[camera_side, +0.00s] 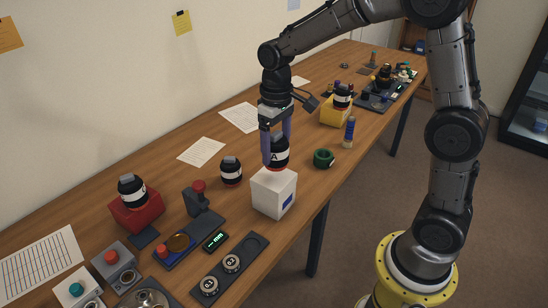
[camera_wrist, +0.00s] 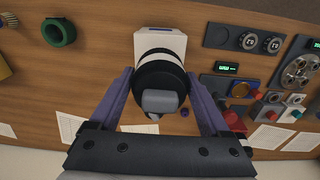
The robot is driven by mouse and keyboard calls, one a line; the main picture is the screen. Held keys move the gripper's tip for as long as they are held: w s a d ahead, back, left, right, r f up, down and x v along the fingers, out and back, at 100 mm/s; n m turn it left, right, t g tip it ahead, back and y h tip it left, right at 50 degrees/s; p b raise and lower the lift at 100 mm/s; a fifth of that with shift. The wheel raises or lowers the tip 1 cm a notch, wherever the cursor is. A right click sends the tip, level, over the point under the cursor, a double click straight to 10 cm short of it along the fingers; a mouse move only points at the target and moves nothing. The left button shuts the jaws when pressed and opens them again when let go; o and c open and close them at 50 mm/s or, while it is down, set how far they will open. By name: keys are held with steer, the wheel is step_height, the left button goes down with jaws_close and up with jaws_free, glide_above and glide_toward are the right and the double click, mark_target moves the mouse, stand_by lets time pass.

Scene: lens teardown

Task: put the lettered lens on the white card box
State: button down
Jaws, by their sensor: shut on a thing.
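The lettered lens (camera_side: 279,153), black with a white "A" and a reddish rim at its base, is upright between the two fingers of my gripper (camera_side: 276,158). My gripper is shut on it. The white card box (camera_side: 268,194), with a blue patch on its front, is directly below the lens. The lens base is at or just over the box top; I cannot tell whether they touch. In the wrist view the lens (camera_wrist: 160,83) is between the purple fingers and hides part of the white box (camera_wrist: 160,40).
Another black lens (camera_side: 231,171) stands on the table left of the box. A lens marked "C" (camera_side: 132,191) sits on a red box (camera_side: 137,213); another lens (camera_side: 342,97) sits on a yellow box (camera_side: 335,112). A green ring (camera_side: 323,158) and a dark tray (camera_side: 230,268) are nearby.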

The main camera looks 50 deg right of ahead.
mark_target(274, 162)
steer(key=f, duration=0.3)
steer(key=shift+w+f, duration=0.3)
steer(key=shift+w, duration=0.1)
steer(key=shift+f, duration=0.1)
steer(key=shift+f, duration=0.35)
steer(key=shift+s+f, duration=0.1)
steer(key=shift+f, duration=0.3)
jaws_free()
steer(key=shift+f, duration=0.1)
steer(key=shift+r, duration=0.2)
